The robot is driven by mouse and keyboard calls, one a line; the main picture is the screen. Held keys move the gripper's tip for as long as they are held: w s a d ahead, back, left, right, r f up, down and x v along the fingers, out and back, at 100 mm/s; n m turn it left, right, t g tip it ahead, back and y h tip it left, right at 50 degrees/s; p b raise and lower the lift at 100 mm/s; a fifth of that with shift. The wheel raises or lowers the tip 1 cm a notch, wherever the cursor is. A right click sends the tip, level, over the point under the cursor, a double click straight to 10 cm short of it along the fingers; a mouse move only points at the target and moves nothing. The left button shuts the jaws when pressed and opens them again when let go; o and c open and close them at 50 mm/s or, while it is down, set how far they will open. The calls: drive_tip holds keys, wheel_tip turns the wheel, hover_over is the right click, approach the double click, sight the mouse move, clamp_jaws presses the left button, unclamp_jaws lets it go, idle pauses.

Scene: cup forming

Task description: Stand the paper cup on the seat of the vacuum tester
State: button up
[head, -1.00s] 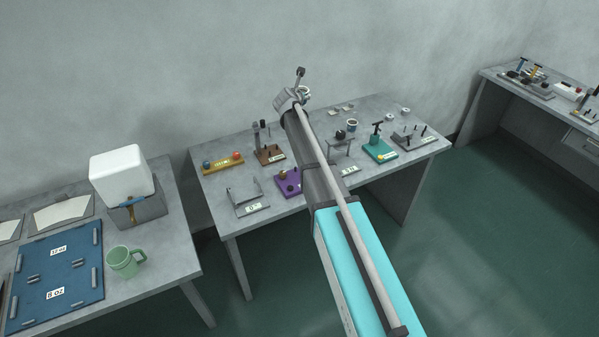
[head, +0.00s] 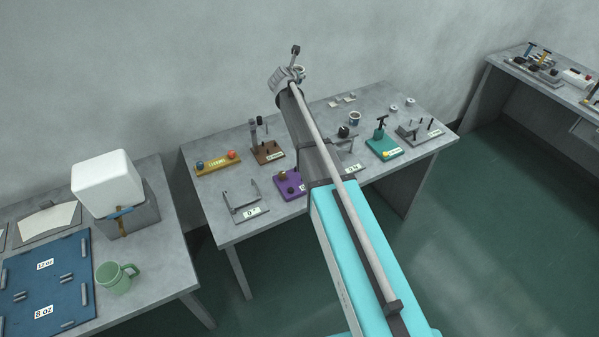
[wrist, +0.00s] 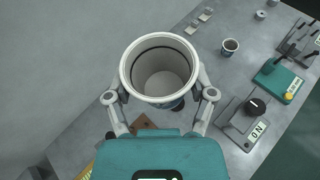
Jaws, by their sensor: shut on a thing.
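A white paper cup (wrist: 160,88) is held upright between the fingers of my gripper (wrist: 160,76) in the wrist view, its open mouth facing the camera. The fingers are shut on its outside, one on each side. In the head view my gripper (head: 289,76) is raised above the back of the middle table, and the cup is mostly hidden behind it. I cannot tell for certain which fixture is the vacuum tester. A grey fixture with a black knob (wrist: 256,107) stands below and to the right of the cup in the wrist view, apart from it.
The middle table (head: 225,232) carries a teal stand (head: 384,146), a purple stand (head: 290,185), a brown stand (head: 268,153), a yellow rack (head: 217,163) and a grey bracket (head: 243,208). A small dark-filled cup (head: 355,119) stands at the back.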

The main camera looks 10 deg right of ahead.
drive_tip(key=shift+w, duration=0.1)
idle(0.3)
drive_tip(key=s+a+f+m+g+h+b, duration=0.1)
drive_tip(key=s+f+b, duration=0.5)
drive_tip(key=s, duration=0.4)
drive_tip(key=s+a+f+m+g+h+b, duration=0.1)
drive_tip(key=s+f+m+h+b, duration=0.1)
drive_tip(key=s+f+b, duration=0.5)
drive_tip(key=s+a+f+m+g+h+b, duration=0.1)
drive_tip(key=s+f+b, duration=0.5)
drive_tip(key=s, duration=0.7)
drive_tip(key=shift+f+m+g+h+b, duration=0.3)
drive_tip(key=shift+f+m+h+b, duration=0.05)
drive_tip(key=shift+m+h+b, duration=0.1)
drive_tip(key=shift+w, duration=0.1)
drive_tip(key=w+f+b, duration=0.3)
drive_tip(key=w, duration=0.1)
drive_tip(key=w+d+f+b, duration=0.1)
drive_tip(key=w+f+b, duration=0.2)
drive_tip(key=w, duration=0.1)
drive_tip(key=w+d+f+b, duration=0.1)
drive_tip(key=w+f+b, duration=0.2)
drive_tip(key=w, duration=0.1)
drive_tip(key=shift+w, duration=0.4)
